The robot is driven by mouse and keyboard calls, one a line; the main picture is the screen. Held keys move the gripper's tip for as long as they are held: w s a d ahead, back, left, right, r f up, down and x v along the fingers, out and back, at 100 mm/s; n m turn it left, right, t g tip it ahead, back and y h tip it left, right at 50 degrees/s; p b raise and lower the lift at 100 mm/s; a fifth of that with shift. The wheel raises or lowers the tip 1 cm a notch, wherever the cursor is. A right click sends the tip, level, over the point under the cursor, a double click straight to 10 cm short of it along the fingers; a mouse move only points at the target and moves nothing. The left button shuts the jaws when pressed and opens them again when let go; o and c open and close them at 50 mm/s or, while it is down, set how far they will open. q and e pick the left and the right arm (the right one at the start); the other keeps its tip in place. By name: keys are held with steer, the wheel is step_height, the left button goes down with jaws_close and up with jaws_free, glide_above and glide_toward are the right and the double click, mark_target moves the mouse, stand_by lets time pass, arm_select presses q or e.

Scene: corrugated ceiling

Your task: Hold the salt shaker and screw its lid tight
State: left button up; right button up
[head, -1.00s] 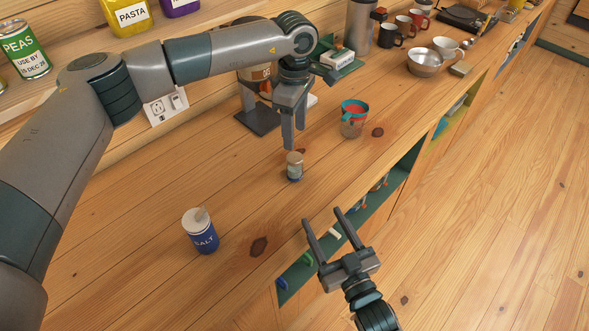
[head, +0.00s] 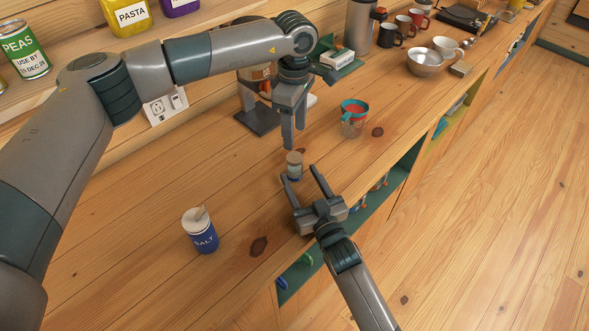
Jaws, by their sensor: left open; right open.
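The small salt shaker (head: 294,164) stands upright on the wooden counter in the middle of the head view. It has a tan-grey lid and a blue band low on its body. My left gripper (head: 294,141) points down just above the lid, open and empty. My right gripper (head: 300,172) is open at the counter's front edge, its fingers pointing up toward the shaker. One fingertip is beside the shaker's lower left and the other is to its right. I cannot tell whether they touch it. Whether the lid is seated tight is too small to tell.
A blue SALT can (head: 201,233) stands at the left front. A teal-rimmed measuring cup (head: 353,120) is to the right. A coffee machine (head: 257,117) stands behind my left gripper. A metal bowl (head: 425,63) and mugs are farther back. The counter between can and shaker is clear.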

steer(key=shift+x, duration=0.95)
steer(key=shift+c, duration=0.5)
jaws_close()
